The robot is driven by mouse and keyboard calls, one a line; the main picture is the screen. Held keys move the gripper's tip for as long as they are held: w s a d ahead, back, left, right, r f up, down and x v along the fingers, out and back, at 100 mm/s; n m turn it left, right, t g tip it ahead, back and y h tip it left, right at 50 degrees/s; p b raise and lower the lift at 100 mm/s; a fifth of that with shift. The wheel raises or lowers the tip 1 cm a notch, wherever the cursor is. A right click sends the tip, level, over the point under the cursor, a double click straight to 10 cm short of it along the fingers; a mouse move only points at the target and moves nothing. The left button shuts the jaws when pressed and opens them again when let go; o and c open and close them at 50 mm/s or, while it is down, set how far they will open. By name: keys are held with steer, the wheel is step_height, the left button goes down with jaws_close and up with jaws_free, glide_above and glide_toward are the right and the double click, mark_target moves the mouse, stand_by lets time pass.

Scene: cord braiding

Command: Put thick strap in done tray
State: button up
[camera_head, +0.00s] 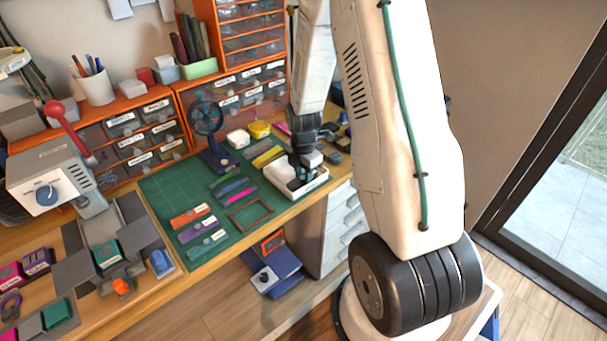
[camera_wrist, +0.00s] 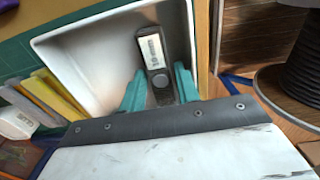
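A dark grey strap piece with a white label (camera_wrist: 152,50) stands between the teal fingers of my gripper (camera_wrist: 161,75) in the wrist view. The fingers appear to press on both its sides. The label is too small to read. Around it is a white tray (camera_wrist: 85,50), with its floor and walls showing. In the head view my gripper (camera_head: 307,172) is down at the white tray (camera_head: 296,190) on the right end of the green mat. The strap is hidden there. I cannot tell whether it touches the tray floor.
Several coloured straps (camera_head: 233,188) and a wooden frame (camera_head: 250,214) lie on the green mat (camera_head: 160,185). Yellow pieces (camera_wrist: 50,95) lie left of the tray in the wrist view. A blue fan (camera_head: 208,125) stands behind. A dark spool (camera_wrist: 295,75) is at the right.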

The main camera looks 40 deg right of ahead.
mark_target(303, 177)
step_height(303, 177, up, 12)
steer(key=s+a+r+m, duration=0.5)
steer(key=a+r, duration=0.2)
steer(key=r, duration=0.4)
steer(key=s+a+r+m, duration=0.3)
steer(key=s+m, duration=0.1)
steer(key=s, duration=0.2)
steer(key=s+a+r+m, duration=0.3)
steer(key=s+m, duration=0.2)
steer(key=s, duration=0.2)
steer(key=s+a+r+m+t, duration=0.1)
steer(key=s+a+r+m, duration=0.2)
steer(key=s, duration=0.3)
steer(key=shift+s+a+r+m, duration=0.2)
steer(key=shift+a+r+m, duration=0.2)
steer(key=shift+m, duration=0.3)
steer(key=shift+o, duration=0.2)
